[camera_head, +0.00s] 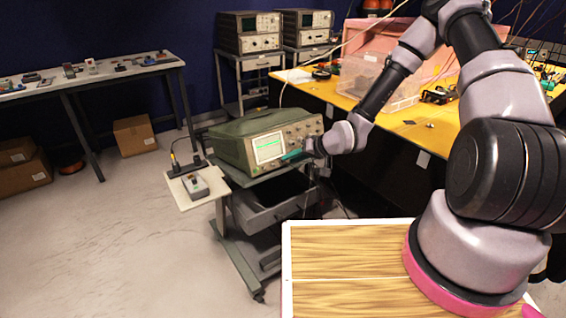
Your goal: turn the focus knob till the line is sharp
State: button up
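The green oscilloscope (235,136) stands on a grey cart. Its lit screen (268,149) faces the front right and shows a level green line; the line is too small to judge how sharp it is. Several small knobs (302,130) sit on the panel right of the screen. My gripper (291,155), with teal fingers, is at the lower front of the panel, just right of the screen. I cannot tell whether it touches a knob or is open or shut. The focus knob cannot be made out and may be hidden by my gripper.
The cart (245,262) has a side shelf (200,188) with a small device on it. A yellow workbench (420,122) with a clear bin stands behind my arm. A long table (105,72) and cardboard boxes (134,135) are at the left. The left floor is clear.

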jog(key=shift+v, duration=1.8)
jog(key=shift+d, duration=0.1)
jog(key=s+d+r+m+h, duration=0.1)
jog(key=d+r+h, duration=0.3)
jog(key=d+r, duration=0.6)
jog(key=s+d+r+m+h, duration=0.1)
jog(key=d+r+h, duration=0.45)
jog(key=r, duration=0.75)
jog(key=s+d+r+m+y, duration=0.1)
jog(key=s+r+m, duration=0.1)
jog(key=s+r, duration=0.7)
jog(key=s+d+r+m+t+y, duration=0.1)
jog(key=s+d+r+m+y, duration=0.1)
jog(key=s+r, duration=0.8)
jog(key=shift+s+m, duration=0.3)
jog(key=shift+s, duration=0.6)
jog(key=shift+d, duration=0.15)
